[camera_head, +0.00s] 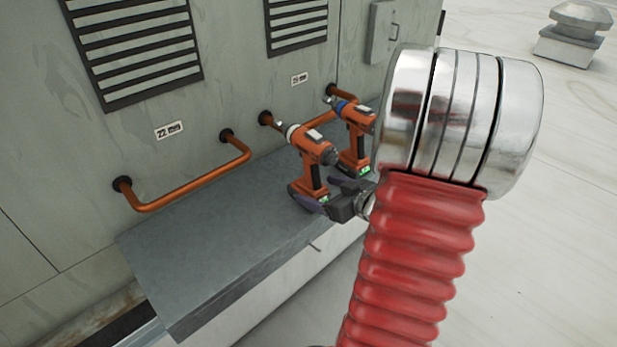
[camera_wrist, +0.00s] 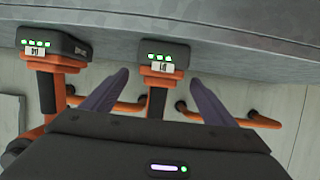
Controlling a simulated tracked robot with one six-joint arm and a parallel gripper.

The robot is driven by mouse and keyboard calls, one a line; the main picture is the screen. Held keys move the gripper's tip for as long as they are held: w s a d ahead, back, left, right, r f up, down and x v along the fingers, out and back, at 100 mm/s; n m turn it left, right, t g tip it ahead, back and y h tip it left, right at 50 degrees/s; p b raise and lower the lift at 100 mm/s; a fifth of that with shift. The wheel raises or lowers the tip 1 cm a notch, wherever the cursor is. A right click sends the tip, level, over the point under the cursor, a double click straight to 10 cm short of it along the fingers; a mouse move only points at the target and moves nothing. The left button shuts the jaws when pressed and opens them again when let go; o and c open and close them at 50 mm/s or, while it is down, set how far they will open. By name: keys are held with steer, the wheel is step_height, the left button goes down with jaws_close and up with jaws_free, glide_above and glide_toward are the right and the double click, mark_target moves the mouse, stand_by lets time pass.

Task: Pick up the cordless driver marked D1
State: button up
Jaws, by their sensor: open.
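Two orange and black cordless drivers stand upright on their battery bases on a grey ledge. The nearer driver (camera_head: 312,152) has a pale collar; the farther driver (camera_head: 355,128) has a blue collar and stands behind it to the right. In the wrist view, which is upside down, the nearer one (camera_wrist: 160,54) is in the middle and the farther one (camera_wrist: 52,45) at left. Both bases carry small white labels, too small to read surely as D1. My gripper (camera_head: 316,193) is open, its purple fingers (camera_wrist: 158,80) on either side of the nearer driver's handle, with gaps showing.
The grey ledge (camera_head: 200,255) is clear left of the drivers. Copper pipes (camera_head: 195,185) run along the cabinet wall (camera_head: 210,90) just behind. A label reading 22 mm (camera_head: 169,130) is on the wall. A roof vent (camera_head: 575,35) stands far right.

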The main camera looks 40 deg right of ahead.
steer(key=shift+x, duration=2.6)
steer(key=shift+f, duration=0.15)
steer(key=shift+s, duration=0.1)
steer(key=shift+c, duration=0.2)
jaws_close()
steer(key=shift+d, duration=0.1)
